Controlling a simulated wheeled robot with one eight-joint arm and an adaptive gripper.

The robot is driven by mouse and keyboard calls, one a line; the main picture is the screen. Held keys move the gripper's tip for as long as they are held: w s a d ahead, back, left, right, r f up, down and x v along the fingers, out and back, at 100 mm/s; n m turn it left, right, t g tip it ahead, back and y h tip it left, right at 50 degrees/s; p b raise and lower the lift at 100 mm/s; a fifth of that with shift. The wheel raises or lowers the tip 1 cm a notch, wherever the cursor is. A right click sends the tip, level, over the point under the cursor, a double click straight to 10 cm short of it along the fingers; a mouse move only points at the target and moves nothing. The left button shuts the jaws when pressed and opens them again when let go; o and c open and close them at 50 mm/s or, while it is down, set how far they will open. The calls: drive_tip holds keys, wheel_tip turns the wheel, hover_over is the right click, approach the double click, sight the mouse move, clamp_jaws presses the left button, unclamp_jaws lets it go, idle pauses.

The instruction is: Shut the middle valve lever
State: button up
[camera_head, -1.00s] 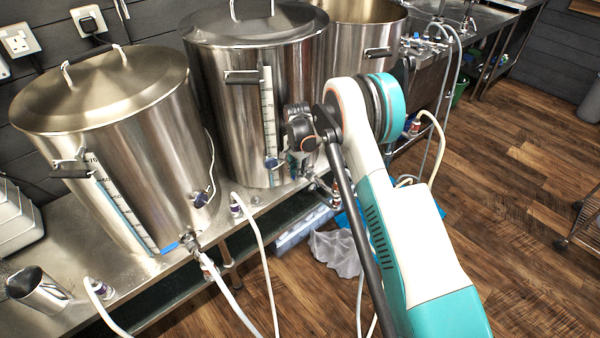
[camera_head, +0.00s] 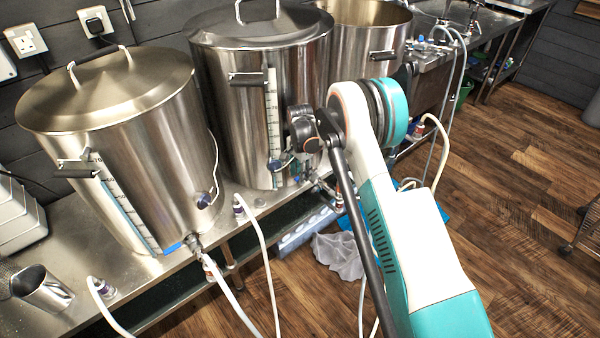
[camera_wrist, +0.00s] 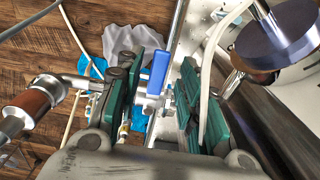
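The middle kettle (camera_head: 258,100) is a tall lidded steel pot. Its valve is mostly hidden behind my arm in the head view. In the wrist view a blue valve lever (camera_wrist: 160,72) shows in the gap between the green-padded fingers of my gripper (camera_wrist: 157,92). The fingers stand apart, with space on both sides of the lever; no contact is visible. In the head view my gripper (camera_head: 298,165) is low at the front of the middle kettle, partly hidden by my arm.
The left kettle (camera_head: 125,150) has its own blue lever (camera_head: 175,247) and a white hose. A third kettle (camera_head: 365,40) stands behind at the right. White hoses (camera_head: 262,240) hang over the bench edge. In the wrist view a pipe fitting (camera_wrist: 30,105) is left and a dark knob (camera_wrist: 275,38) upper right.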

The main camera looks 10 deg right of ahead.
drive_tip(key=shift+r, duration=0.1)
wheel_tip(320, 180, up, 12)
idle(0.5)
idle(0.4)
drive_tip(key=s+d+r+n+t, duration=0.2)
drive_tip(key=s+d+r+n, duration=0.15)
drive_tip(key=s+r, duration=0.7)
drive_tip(key=s+d+r+n+t, duration=0.15)
drive_tip(key=s+d+r, duration=0.4)
drive_tip(key=r, duration=0.75)
drive_tip(key=s+d+n+t, duration=0.1)
drive_tip(key=s+n, duration=0.2)
drive_tip(key=s, duration=1)
drive_tip(key=s+d+n+t, duration=0.1)
drive_tip(key=s+n+t, duration=0.1)
drive_tip(key=s, duration=1.1)
drive_tip(key=shift+s+d+f+n, duration=0.3)
drive_tip(key=shift+d+f+n, duration=0.1)
drive_tip(key=shift+n, duration=0.3)
drive_tip(key=shift+t, duration=0.35)
